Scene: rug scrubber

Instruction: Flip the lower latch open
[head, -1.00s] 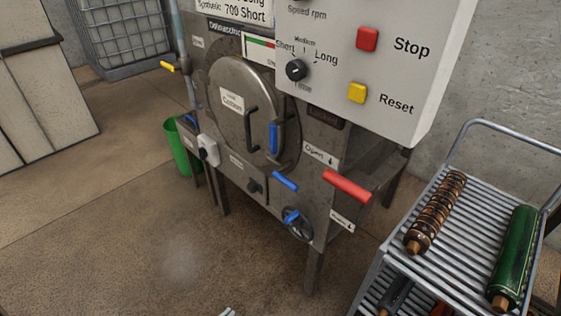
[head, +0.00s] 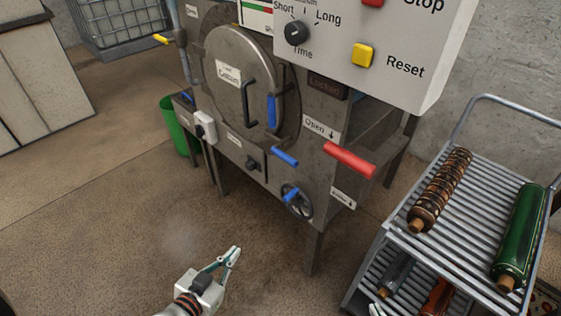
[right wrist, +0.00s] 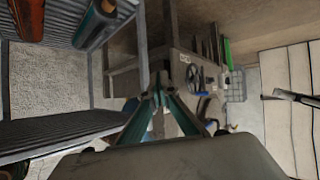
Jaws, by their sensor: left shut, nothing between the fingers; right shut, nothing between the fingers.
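The grey metal machine has a round door (head: 228,75) with a black handle and an upright blue-handled lever (head: 271,112). A second blue handle (head: 285,157) sits lower on the front. A handwheel with a blue grip (head: 296,200) is below that. I cannot tell which part is the lower latch. My left gripper (head: 234,253) is shut and empty, over the floor in front of the machine and apart from it. My right gripper (right wrist: 158,94) is shut and empty in the right wrist view, with the handwheel (right wrist: 194,77) beyond it.
A red handle (head: 349,159) sticks out at the machine's right corner. A control box (head: 400,90) overhangs above. A wire-shelved trolley (head: 462,236) with rollers stands at the right. A green bin (head: 176,128) is behind at left. The floor in front is clear.

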